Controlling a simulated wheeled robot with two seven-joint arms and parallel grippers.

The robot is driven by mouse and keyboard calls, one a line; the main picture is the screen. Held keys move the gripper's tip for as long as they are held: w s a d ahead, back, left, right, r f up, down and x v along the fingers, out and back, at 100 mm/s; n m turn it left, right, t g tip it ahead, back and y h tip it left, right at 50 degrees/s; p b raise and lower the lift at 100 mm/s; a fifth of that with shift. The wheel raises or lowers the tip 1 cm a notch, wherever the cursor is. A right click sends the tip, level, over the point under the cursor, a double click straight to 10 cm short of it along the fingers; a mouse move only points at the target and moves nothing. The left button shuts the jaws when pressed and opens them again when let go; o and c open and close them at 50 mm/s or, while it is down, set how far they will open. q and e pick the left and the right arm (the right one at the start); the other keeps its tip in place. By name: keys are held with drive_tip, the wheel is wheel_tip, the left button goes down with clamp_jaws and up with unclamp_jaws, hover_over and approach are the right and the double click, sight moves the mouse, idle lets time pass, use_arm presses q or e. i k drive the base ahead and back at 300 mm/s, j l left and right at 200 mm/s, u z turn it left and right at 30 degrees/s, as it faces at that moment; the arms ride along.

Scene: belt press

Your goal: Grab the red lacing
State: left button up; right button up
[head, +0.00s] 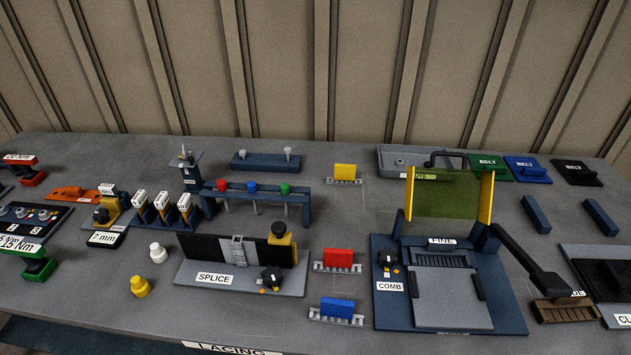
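The red lacing (338,258) is a red block on a grey comb-like strip. It sits upright on the grey table, between the splice station (240,278) on its left and the comb press (450,318) on its right. A similar yellow lacing (345,172) stands farther back, and a blue lacing (337,308) stands nearer the front edge. Nothing covers the red lacing. Neither of my grippers shows in the head view.
A rack with red, blue and green-topped tools (253,190) stands behind the splice station. The press has a raised green guard (447,195) and a black lever (535,260). White (158,252) and yellow (141,287) knobs stand at left. Table is clear around the red lacing.

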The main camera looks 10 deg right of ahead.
sight(335, 260)
drive_tip(key=k+l+z, duration=0.1)
drive_tip(key=l, duration=0.5)
drive_tip(key=k+l+z, duration=0.1)
drive_tip(key=l, duration=0.5)
drive_tip(key=k+l+z, duration=0.1)
drive_tip(key=l, duration=0.5)
drive_tip(key=k, duration=0.05)
